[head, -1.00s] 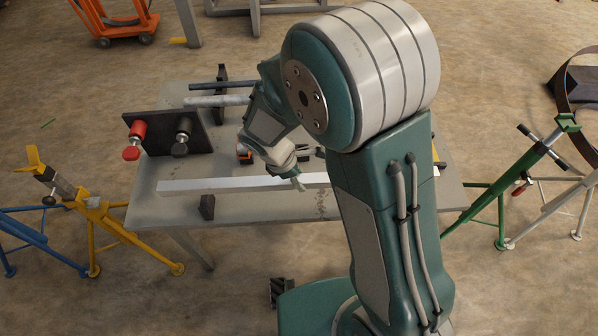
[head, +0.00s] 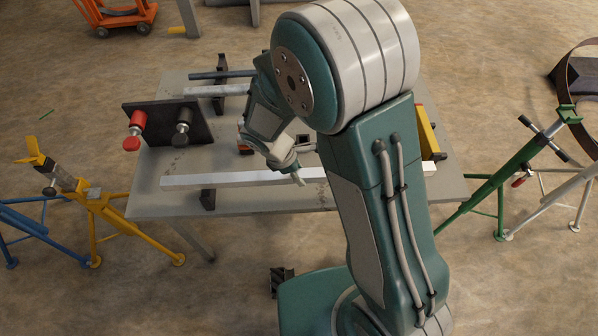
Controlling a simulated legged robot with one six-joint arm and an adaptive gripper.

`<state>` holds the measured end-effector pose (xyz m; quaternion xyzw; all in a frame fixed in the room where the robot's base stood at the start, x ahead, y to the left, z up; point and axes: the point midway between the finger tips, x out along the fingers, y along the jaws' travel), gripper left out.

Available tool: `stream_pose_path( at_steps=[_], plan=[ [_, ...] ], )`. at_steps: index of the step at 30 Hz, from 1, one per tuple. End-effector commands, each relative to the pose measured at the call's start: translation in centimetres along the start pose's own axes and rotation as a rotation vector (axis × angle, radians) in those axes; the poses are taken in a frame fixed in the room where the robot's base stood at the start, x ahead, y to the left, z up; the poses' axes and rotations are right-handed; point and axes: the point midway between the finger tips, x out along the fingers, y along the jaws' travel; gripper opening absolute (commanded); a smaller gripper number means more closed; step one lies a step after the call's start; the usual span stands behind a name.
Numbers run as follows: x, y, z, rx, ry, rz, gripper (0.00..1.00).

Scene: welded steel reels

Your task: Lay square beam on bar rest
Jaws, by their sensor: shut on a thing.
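The square beam (head: 225,180) is a long, pale silver bar running left to right across the front of the grey table (head: 160,207). My gripper (head: 297,178) is shut on the beam near its middle. My arm hides part of the beam to the right, and its right end shows again beyond the arm. A dark upright block (head: 208,200), which looks like part of the bar rest, stands just under the beam's left part. I cannot tell whether the beam touches it. Another dark support piece (head: 440,157) shows at the table's right edge.
A dark plate with red and black clamps (head: 165,122) stands at the table's left. Grey bars (head: 215,90) lie at the back on a dark rack. A yellow piece (head: 426,131) is at the right. Yellow (head: 100,205) and green (head: 510,170) stands flank the table.

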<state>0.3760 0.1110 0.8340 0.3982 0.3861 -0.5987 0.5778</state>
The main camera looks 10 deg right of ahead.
Motion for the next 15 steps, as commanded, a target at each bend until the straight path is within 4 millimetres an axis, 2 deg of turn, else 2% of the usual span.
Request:
stream_pose_path(
  at_steps=[15],
  plan=[
    [0.46, 0.02, -0.13, 0.001, 0.0, 0.0, 0.0]
  ],
)
